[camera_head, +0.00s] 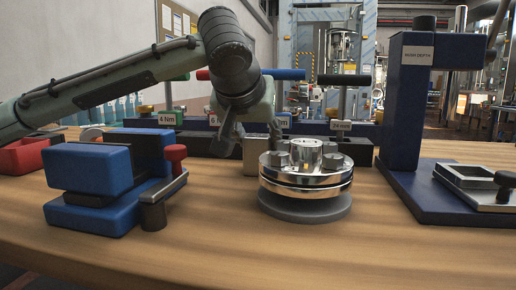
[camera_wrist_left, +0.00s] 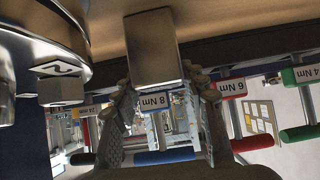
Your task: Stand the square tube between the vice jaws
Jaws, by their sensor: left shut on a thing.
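The square tube (camera_head: 256,157) is a plain grey metal piece, upright behind and left of the bolted flange; I cannot tell whether its lower end touches the table. My left gripper (camera_head: 250,133) comes down on it from above. In the left wrist view its fingers (camera_wrist_left: 163,88) are shut on the end of the tube (camera_wrist_left: 152,48). The tube is well to the right of the vice. My right gripper is not in view.
A shiny bolted flange (camera_head: 305,178) stands on a grey disc just right of the tube. A rack of labelled torque tools (camera_head: 215,140) runs behind. A blue depth stand (camera_head: 405,110) is at right, a red bin (camera_head: 22,156) at far left. The front table is clear.

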